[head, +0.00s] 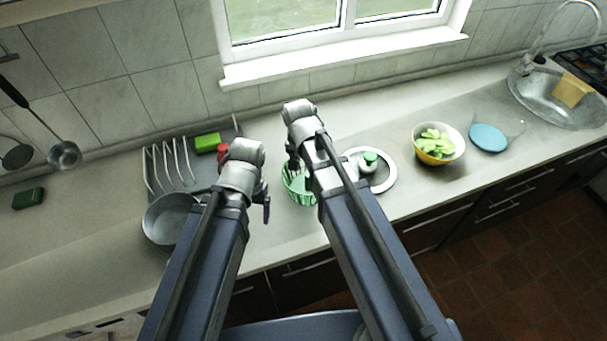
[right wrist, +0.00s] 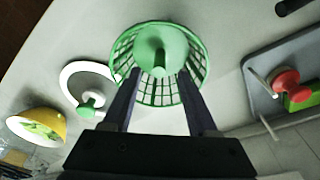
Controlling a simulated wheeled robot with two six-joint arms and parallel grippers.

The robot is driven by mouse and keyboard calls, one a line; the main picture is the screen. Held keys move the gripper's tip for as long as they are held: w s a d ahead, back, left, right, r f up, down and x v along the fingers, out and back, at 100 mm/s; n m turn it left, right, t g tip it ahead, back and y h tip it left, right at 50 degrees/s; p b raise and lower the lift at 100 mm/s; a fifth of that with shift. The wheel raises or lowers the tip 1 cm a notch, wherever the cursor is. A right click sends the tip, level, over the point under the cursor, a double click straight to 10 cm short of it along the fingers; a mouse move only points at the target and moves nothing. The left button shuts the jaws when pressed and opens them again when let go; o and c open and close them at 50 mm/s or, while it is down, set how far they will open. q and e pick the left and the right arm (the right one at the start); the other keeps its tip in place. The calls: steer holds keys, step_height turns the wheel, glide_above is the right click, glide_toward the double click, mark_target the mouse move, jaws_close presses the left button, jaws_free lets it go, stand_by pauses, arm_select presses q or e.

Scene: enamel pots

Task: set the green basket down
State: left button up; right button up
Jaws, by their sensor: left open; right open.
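The green basket (head: 297,193) stands on the counter, partly hidden by my right arm in the head view. In the right wrist view the basket (right wrist: 188,45) has a slatted wall and a green post (right wrist: 153,50) rising in its middle. My right gripper (right wrist: 158,78) is open, with its fingers apart over the basket's near side and the post between and beyond their tips. I cannot tell whether they touch it. My left gripper (head: 266,207) is open, to the left of the basket and apart from it; its fingers are only partly seen.
A white-rimmed lid (head: 385,183) with a green knob lies right of the basket. A yellow bowl (head: 440,157) of green pieces and a blue disc (head: 488,138) are farther right. A grey rack tray (head: 228,136) and a pan (head: 165,222) are left.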

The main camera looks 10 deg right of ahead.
steer(key=s+a+n+g, duration=0.1)
steer(key=s+a+n, duration=0.3)
steer(key=s+n, duration=0.5)
steer(key=s, duration=0.4)
steer(key=shift+a+f, duration=0.1)
